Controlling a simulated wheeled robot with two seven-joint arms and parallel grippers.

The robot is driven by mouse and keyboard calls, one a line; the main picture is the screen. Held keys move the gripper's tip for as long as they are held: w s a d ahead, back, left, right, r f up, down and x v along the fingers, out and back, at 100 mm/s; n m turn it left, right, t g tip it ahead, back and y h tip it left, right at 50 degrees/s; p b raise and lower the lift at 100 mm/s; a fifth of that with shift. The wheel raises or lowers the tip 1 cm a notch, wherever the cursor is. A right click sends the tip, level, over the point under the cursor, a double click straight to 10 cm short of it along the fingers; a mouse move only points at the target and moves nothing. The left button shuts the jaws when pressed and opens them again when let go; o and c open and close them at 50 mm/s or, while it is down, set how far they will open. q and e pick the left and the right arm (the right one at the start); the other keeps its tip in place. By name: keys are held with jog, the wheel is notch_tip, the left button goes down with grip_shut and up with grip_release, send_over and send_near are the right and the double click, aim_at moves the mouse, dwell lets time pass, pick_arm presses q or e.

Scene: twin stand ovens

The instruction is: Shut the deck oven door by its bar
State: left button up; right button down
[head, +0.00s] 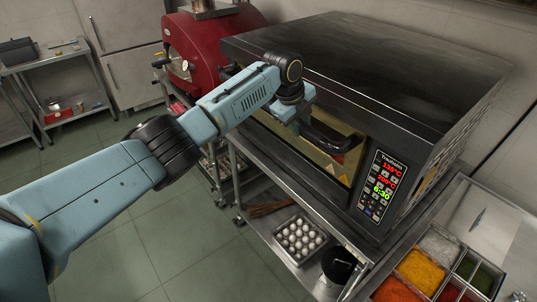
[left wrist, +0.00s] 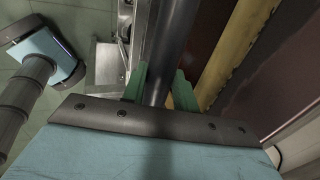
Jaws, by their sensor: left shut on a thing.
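The deck oven (head: 365,75) is a large black box on a steel stand, with a lit control panel (head: 380,186) at its front right. Its door bar (head: 322,140) is a dark bar on the front, partly hidden by my left gripper (head: 303,124). In the left wrist view the dark bar (left wrist: 172,45) runs between the green fingers of the left gripper (left wrist: 160,88), which is shut on it. A yellowish part of the oven front (head: 338,165) shows below the bar. How far the door stands open is hard to tell. My right gripper is out of view.
A red domed oven (head: 205,50) stands behind at the left. Under the deck oven, the stand's shelf holds a tray of white balls (head: 299,238) and a black round container (head: 338,264). Ingredient pans (head: 420,270) are at the lower right. The tiled floor (head: 190,240) at left is clear.

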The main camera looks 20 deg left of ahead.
pick_arm(q)
jog(key=o, duration=0.8)
jog(key=shift+f, duration=0.15)
jog(key=shift+c, duration=0.2)
jog(key=v, duration=0.8)
jog(key=shift+r, duration=0.35)
jog(key=shift+s+a, duration=0.1)
